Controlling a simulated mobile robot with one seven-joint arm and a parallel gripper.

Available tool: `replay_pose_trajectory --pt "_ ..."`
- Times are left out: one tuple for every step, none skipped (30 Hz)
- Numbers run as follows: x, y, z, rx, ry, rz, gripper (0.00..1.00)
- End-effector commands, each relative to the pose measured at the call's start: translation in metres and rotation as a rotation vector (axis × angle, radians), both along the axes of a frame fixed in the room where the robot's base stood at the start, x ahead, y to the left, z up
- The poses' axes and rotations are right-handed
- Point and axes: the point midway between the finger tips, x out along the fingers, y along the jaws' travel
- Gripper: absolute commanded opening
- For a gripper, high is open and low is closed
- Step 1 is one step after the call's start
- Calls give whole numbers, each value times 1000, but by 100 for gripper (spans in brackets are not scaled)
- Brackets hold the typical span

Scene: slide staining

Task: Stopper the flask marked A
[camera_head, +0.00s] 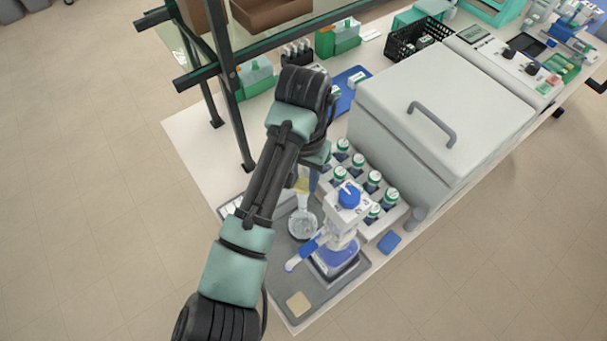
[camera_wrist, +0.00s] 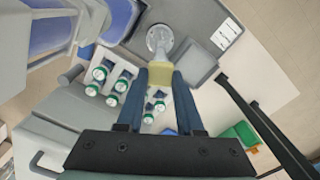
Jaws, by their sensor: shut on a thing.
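My gripper (camera_wrist: 163,80) is shut on a pale yellow stopper (camera_wrist: 160,76), held between its two dark fingers. In the head view the stopper (camera_head: 302,184) shows just below my wrist, at the top of a clear glass flask (camera_head: 302,224). The flask stands on a grey tray (camera_head: 283,275); its round base also shows in the wrist view (camera_wrist: 159,38), just beyond the stopper. I cannot read a letter on the flask. I cannot tell whether the stopper sits in the neck or is just above it.
A blue-capped dispenser bottle (camera_head: 347,197) stands close to the flask's right. Behind it is a rack of several green-capped bottles (camera_head: 373,178). A large lidded grey box (camera_head: 440,110) stands farther right. A beige square (camera_head: 298,304) lies on the tray's near corner.

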Motion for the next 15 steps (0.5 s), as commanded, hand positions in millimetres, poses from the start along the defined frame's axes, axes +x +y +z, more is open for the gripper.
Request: replay_pose_trajectory --pt "0 0 -1 -1 0 0 0" --pt "0 0 -1 -1 0 0 0" --pt "0 0 -2 -1 0 0 0" --pt "0 0 -2 -1 -1 0 0" --pt "0 0 -2 -1 -1 0 0" --pt "0 0 -2 0 -1 0 0" --pt "0 0 -3 0 -1 0 0" --pt "0 0 -3 0 -1 0 0" --pt "0 0 -3 0 -1 0 0" --pt "0 0 -3 0 -1 0 0" --pt "0 0 -3 0 -1 0 0" --pt "0 0 -3 0 0 0 0" --pt "0 0 -3 0 0 0 0" --pt "0 0 -3 0 0 0 0" --pt "0 0 -3 0 0 0 39"
